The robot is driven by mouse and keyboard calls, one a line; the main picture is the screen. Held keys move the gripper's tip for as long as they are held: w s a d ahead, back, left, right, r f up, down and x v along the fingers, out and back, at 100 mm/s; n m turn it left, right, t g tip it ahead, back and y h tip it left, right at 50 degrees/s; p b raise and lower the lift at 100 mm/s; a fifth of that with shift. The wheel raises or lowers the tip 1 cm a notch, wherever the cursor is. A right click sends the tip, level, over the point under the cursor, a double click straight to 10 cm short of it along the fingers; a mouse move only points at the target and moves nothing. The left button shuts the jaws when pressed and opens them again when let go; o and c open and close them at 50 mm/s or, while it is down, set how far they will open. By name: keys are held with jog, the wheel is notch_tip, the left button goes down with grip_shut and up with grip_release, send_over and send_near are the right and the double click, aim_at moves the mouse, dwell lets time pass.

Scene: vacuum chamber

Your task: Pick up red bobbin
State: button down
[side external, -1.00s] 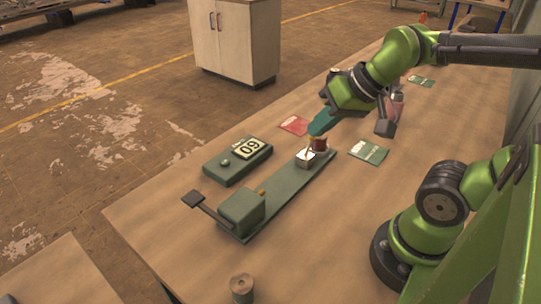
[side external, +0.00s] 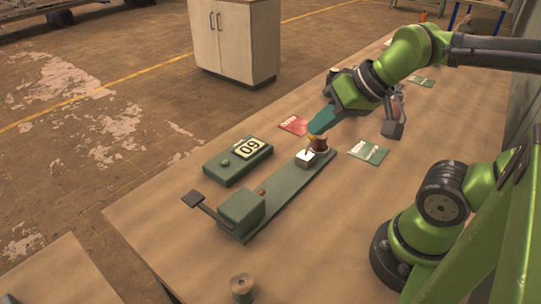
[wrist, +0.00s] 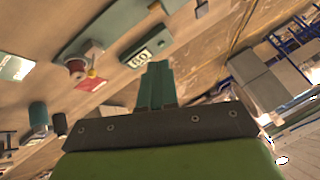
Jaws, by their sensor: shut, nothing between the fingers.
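The red bobbin (side external: 320,143) stands at the far end of the long green fixture (side external: 290,192), beside a small white block. The fingers partly overlap the bobbin's top in the side view, so contact there cannot be told.
A green box with a number display (side external: 238,162) lies left of the fixture. A red card (side external: 294,125) and a green card (side external: 368,151) lie flat nearby. A grey spool (side external: 242,287) stands at the front edge. The table right of the fixture is mostly clear.

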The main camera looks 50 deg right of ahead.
jog(key=shift+c, duration=2.4)
grip_release()
jog(key=m+g+h, duration=0.3)
jog(key=m+g, duration=0.2)
jog(key=g, duration=0.1)
send_over(320, 137)
notch_tip(320, 137, down, 5)
jog(key=f, duration=1)
jog(key=d+f, duration=0.1)
jog(key=f, duration=0.5)
jog(key=shift+w, duration=0.25)
